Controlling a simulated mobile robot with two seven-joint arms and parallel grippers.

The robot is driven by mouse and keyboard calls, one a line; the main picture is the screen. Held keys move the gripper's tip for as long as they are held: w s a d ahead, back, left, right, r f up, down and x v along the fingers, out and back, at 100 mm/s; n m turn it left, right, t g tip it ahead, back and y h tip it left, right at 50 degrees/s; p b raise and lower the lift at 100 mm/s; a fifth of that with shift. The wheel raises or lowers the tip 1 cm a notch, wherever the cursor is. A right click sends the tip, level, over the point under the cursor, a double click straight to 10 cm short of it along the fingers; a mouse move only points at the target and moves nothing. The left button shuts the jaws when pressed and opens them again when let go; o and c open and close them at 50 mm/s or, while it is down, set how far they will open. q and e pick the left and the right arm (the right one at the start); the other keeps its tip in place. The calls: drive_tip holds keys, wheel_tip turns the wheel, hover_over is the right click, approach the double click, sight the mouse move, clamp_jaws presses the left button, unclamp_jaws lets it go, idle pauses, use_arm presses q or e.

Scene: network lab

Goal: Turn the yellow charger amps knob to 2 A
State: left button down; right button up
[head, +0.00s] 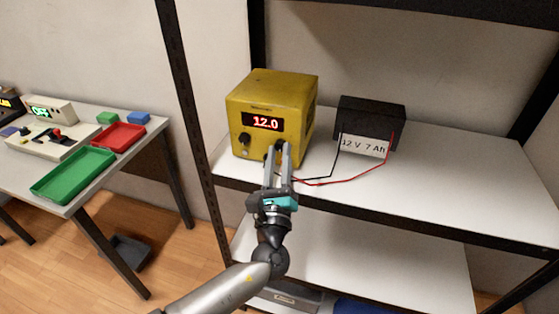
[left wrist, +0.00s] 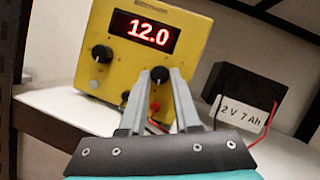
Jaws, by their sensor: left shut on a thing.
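The yellow charger (head: 287,90) stands on the upper shelf, and its red display (head: 262,122) reads 12.0. It also shows in the left wrist view (left wrist: 105,75). A left-hand black knob (left wrist: 102,54) sits below the display and is untouched. My left gripper (head: 277,152) reaches the charger's front from below and is shut on the right-hand black knob (left wrist: 160,74). The fingers hide part of that knob, and I cannot read its marks or pointer. Red and black terminals show partly between the fingers in the left wrist view. My right gripper is not in view.
A black battery (head: 371,116) labelled 12 V 7 Ah stands right of the charger, joined by red and black wires (head: 325,183) lying on the shelf (head: 450,190). A rack post (head: 185,100) stands left. A table with green (head: 73,174) and red trays is further left.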

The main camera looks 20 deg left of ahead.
use_arm(q)
drive_tip(key=shift+f+m+h+b, duration=0.1)
drive_tip(key=shift+m+h+b, duration=0.35)
drive_tip(key=shift+m, duration=0.75)
drive_tip(key=shift+h, duration=0.25)
drive_tip(key=c, duration=0.6)
unclamp_jaws()
drive_tip(key=v, duration=1)
drive_tip(key=b+v, duration=0.1)
drive_tip(key=v, duration=0.4)
drive_tip(key=shift+f, duration=0.3)
